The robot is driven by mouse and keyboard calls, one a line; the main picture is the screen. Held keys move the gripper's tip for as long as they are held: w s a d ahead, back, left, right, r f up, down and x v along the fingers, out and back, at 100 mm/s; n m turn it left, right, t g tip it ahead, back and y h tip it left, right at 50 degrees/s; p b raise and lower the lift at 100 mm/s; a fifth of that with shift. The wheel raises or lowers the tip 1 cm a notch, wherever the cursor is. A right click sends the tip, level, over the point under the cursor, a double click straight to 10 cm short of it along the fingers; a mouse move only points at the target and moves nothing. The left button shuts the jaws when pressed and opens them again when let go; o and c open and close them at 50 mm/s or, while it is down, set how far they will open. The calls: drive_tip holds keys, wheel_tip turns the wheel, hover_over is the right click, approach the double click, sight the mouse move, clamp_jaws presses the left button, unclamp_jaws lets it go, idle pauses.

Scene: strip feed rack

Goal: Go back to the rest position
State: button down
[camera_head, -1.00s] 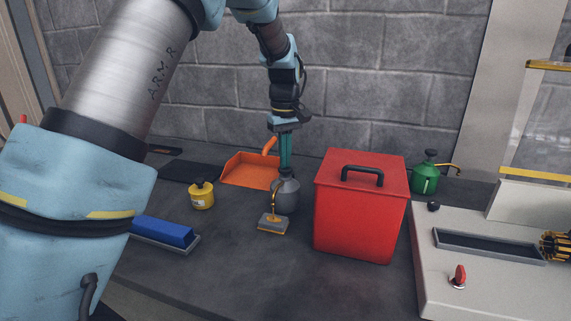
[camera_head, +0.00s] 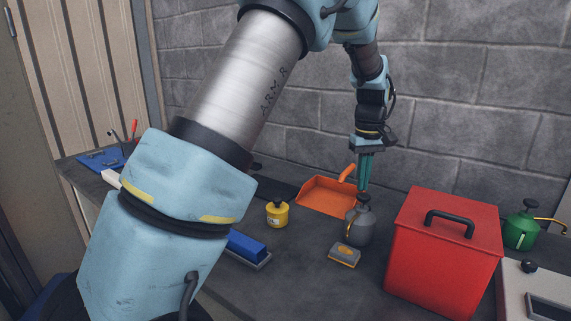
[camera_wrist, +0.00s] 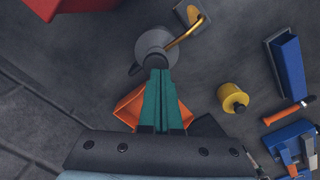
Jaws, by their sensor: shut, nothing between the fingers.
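My gripper (camera_head: 365,186) hangs from my arm with its green fingers pointing down, close together and empty. The fingertips are just above or behind the top of a grey oil can (camera_head: 358,226); I cannot tell whether they touch it. In the wrist view the shut fingers (camera_wrist: 159,80) reach toward the grey can (camera_wrist: 155,46) with its brass spout. A small grey and yellow block (camera_head: 345,256) lies in front of the can.
A red lidded box (camera_head: 440,270) stands right of the can, with a green can (camera_head: 521,230) beyond. An orange dustpan (camera_head: 325,198) lies behind left. A yellow pot (camera_head: 277,213) and a blue brush (camera_head: 246,246) are left. A brick wall (camera_head: 440,90) closes the back.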

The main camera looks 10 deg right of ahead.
drive_tip(key=a, duration=2)
drive_tip(key=s+a+f+m+t, duration=0.1)
drive_tip(key=s+a+f, duration=0.1)
drive_tip(key=s+a, duration=0.9)
drive_tip(key=a, duration=0.5)
drive_tip(key=shift+f+m+t, duration=0.15)
drive_tip(key=shift+m+t, duration=0.15)
